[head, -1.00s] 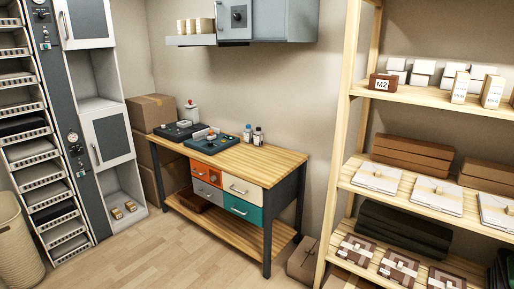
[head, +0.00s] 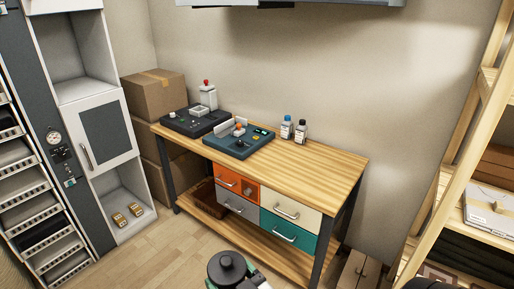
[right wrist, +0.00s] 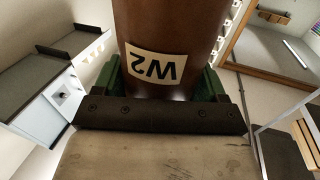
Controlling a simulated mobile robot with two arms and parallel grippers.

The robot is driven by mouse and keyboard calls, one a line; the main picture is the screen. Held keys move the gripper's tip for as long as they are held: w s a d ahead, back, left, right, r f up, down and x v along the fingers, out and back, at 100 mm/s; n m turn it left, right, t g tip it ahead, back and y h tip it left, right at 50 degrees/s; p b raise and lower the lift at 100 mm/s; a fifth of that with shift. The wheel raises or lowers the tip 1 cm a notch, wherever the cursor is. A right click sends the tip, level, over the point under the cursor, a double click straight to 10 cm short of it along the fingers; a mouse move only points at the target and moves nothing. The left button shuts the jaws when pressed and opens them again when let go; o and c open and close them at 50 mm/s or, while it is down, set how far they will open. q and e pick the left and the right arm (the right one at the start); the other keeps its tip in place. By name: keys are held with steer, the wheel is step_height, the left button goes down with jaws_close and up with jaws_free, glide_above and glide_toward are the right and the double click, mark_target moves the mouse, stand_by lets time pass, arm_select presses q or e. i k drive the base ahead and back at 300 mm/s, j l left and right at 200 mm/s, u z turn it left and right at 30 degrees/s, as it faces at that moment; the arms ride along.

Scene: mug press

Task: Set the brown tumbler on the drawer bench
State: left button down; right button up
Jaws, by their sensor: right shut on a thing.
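The brown tumbler (right wrist: 168,35) fills the top middle of the right wrist view, with a cream "W2" label that appears upside down. My right gripper (right wrist: 160,85) is shut on it, a green finger on each side. In the head view, a dark round lid with a knob, seemingly the tumbler's top (head: 227,268), shows at the bottom edge between the green fingers of my right gripper (head: 236,281). The drawer bench (head: 318,166) stands ahead, beyond the held tumbler. Its wooden top is bare on the right half. My left gripper is not in view.
Two dark control boxes (head: 238,143) (head: 190,122) occupy the bench's left part, with two small bottles (head: 287,127) (head: 301,132) near the back. Cardboard boxes (head: 153,94) and a grey cabinet (head: 105,130) stand left. A wooden shelf rack (head: 452,160) stands right.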

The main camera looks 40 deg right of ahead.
mark_target(264, 162)
steer(key=i+z, duration=0.25)
steer(key=i, duration=0.3)
steer(key=i+j+z, duration=0.15)
steer(key=i+z, duration=0.15)
steer(key=i, duration=0.2)
steer(key=i+j+z, duration=0.25)
steer(key=i, duration=0.25)
steer(key=i+j+z, duration=0.25)
steer(key=i, duration=0.25)
steer(key=i+j+z, duration=0.2)
steer(key=z, duration=0.15)
steer(key=i+j+z, duration=0.5)
steer(key=z, duration=0.2)
steer(key=i+j+z, duration=0.15)
steer(key=j+z, duration=0.2)
steer(key=i+j+z, duration=0.1)
steer(key=j+z, duration=0.25)
steer(key=j, duration=0.15)
steer(key=j+z, duration=0.35)
steer(key=i+j, duration=0.05)
steer(key=j, duration=0.05)
